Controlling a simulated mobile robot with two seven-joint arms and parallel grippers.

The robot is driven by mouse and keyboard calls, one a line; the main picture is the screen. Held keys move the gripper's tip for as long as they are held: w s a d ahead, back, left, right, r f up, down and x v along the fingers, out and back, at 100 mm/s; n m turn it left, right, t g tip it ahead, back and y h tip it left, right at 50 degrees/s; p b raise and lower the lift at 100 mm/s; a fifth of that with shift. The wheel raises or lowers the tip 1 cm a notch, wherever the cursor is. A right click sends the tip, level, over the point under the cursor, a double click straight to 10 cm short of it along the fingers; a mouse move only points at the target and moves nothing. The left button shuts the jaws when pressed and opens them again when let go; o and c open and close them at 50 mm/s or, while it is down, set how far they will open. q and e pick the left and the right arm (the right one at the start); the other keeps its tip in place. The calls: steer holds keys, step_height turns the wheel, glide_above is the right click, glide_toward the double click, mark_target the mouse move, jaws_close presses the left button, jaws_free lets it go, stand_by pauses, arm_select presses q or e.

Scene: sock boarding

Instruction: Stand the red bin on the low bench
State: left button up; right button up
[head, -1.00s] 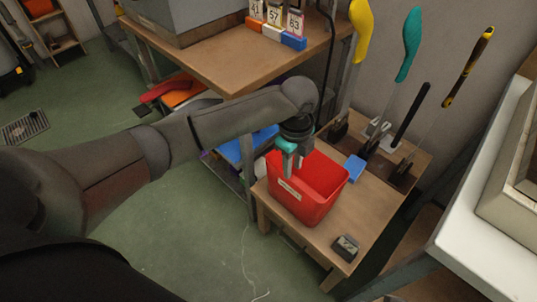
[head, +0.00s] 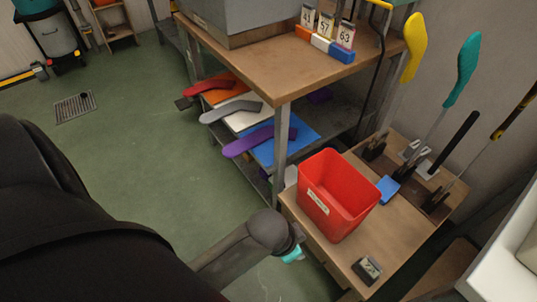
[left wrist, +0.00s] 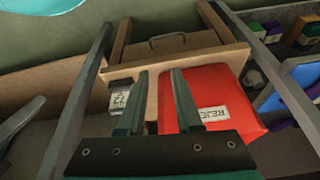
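The red bin (head: 338,193) stands upright on the low bench (head: 402,225), with its open top up and a white label on its side. In the left wrist view the bin (left wrist: 212,92) shows its label, partly readable as "REJE". My left gripper (head: 293,256) is beside the bench's near left edge, apart from the bin. In the left wrist view its two fingers (left wrist: 160,72) are spread with nothing held between them. The bin lies beyond the right finger, which overlaps it in the picture. My right gripper is in neither view.
A small dark box (head: 367,270) sits on the bench's front part. Upright tools with yellow (head: 414,48) and teal (head: 462,68) handles stand at its back, near a blue block (head: 387,188). A taller table (head: 262,82) stands to the left. Green floor is open at left.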

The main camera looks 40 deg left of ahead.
arm_select(q)
steer(key=s+a+f+n+y, duration=0.1)
steer(key=s+a+f+n, duration=0.1)
steer(key=s+a+n, duration=0.1)
steer(key=shift+s+a, duration=0.6)
steer(key=shift+s, duration=0.35)
